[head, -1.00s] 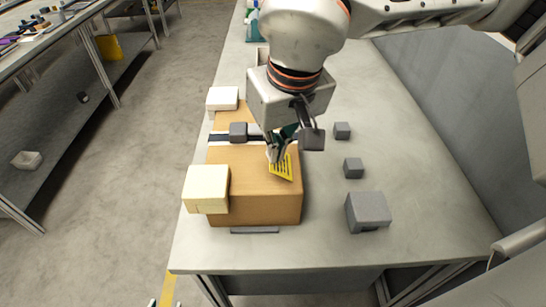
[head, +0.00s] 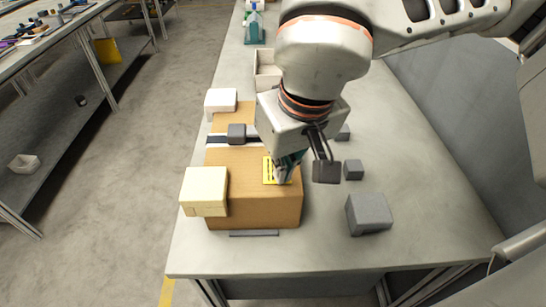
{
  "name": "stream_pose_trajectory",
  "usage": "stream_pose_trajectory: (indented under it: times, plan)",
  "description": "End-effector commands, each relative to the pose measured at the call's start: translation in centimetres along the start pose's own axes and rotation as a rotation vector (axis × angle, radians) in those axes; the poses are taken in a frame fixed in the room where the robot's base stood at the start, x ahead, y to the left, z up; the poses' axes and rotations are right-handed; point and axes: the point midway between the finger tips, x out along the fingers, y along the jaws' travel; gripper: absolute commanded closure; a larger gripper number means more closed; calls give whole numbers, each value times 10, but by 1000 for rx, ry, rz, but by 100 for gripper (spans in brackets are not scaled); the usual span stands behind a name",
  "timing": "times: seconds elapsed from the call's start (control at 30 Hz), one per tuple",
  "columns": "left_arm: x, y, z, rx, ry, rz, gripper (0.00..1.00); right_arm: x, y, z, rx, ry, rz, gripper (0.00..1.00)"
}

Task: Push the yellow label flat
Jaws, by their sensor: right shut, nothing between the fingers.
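The yellow label (head: 268,171) with dark print is on top of the brown cardboard box (head: 255,208), near its right side. Its left part shows and looks flat against the box. Its right part is hidden by my right gripper (head: 283,179). The right gripper is shut and empty, pointing down with its fingertips at the label's right side. I cannot tell whether the tips press on it. My left gripper is not in view.
A cream block (head: 205,188) and a white block (head: 221,101) stand at the box's left side. A grey cube (head: 236,133) sits on the dark strip across the box. Grey blocks (head: 369,213) stand to the right. An open white container (head: 266,70) is behind.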

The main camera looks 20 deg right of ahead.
Motion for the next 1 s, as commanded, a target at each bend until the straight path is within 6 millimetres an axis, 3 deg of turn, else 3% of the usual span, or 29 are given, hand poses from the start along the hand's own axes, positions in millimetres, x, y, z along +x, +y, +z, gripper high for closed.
stream_pose_trajectory:
  times: [0.23, 0.37, 0.8, 1.0]
  plan:
    - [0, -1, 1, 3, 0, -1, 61, 0, 0, 0, 1, -1, 0, 100]
    - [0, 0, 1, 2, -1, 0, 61, -11, 0, -1, 1, 1, -1, 100]
    - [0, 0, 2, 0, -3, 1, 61, -95, 0, -1, 3, 2, -1, 100]
    - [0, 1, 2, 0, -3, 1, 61, -115, 0, -1, 2, 0, 0, 100]
